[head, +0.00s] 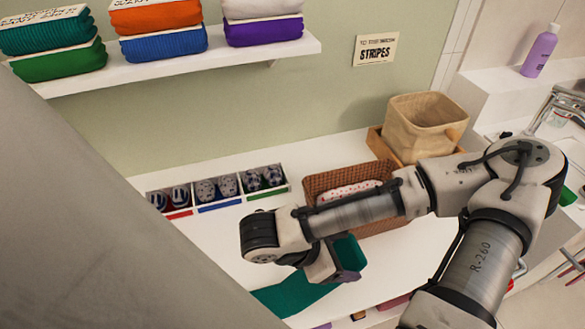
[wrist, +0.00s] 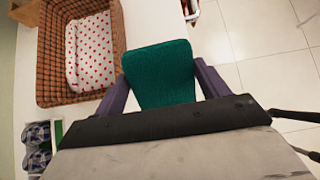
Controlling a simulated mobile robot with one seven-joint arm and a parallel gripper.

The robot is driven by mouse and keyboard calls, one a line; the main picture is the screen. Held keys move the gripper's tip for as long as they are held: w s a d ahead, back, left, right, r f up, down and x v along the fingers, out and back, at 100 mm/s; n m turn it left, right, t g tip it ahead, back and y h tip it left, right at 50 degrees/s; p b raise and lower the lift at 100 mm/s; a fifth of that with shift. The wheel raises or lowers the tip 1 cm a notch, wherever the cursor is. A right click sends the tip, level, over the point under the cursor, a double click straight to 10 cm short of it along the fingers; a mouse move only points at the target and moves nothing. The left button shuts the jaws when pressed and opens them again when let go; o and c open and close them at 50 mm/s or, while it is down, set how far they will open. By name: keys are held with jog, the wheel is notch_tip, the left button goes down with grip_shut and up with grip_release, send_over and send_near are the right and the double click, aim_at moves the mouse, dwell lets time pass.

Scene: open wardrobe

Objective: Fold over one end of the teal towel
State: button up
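The teal towel (head: 290,295) lies lengthwise on the white counter, partly hidden under my arm in the head view. One end of it shows past my gripper at the right. In the wrist view the same end of the towel (wrist: 160,75) shows between the two purple fingers. My gripper (head: 347,276) is low over the towel, with its fingers apart, one on each side of that end. The wrist view shows the spread fingers of my gripper (wrist: 162,72) too. I cannot tell whether the fingers touch the cloth.
A brown wicker basket (head: 318,182) with a red-dotted white cloth (head: 347,191) stands behind the towel. Divided boxes of patterned rolled items (head: 217,188) are at the back left. A beige bin (head: 420,124) is at the back right. The counter's front edge is close to the towel.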

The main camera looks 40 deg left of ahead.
jog(key=shift+s+a+r+t, duration=0.2)
jog(key=shift+s+r+t, duration=0.1)
jog(key=shift+r, duration=0.05)
jog(key=shift+s+a+r+t+h, duration=0.4)
jog(key=shift+s+a+r+t, duration=0.2)
jog(key=shift+s, duration=0.1)
jog(key=shift+s+a+r+t+h, duration=0.4)
jog(key=shift+s+h, duration=0.1)
jog(key=shift+s, duration=0.15)
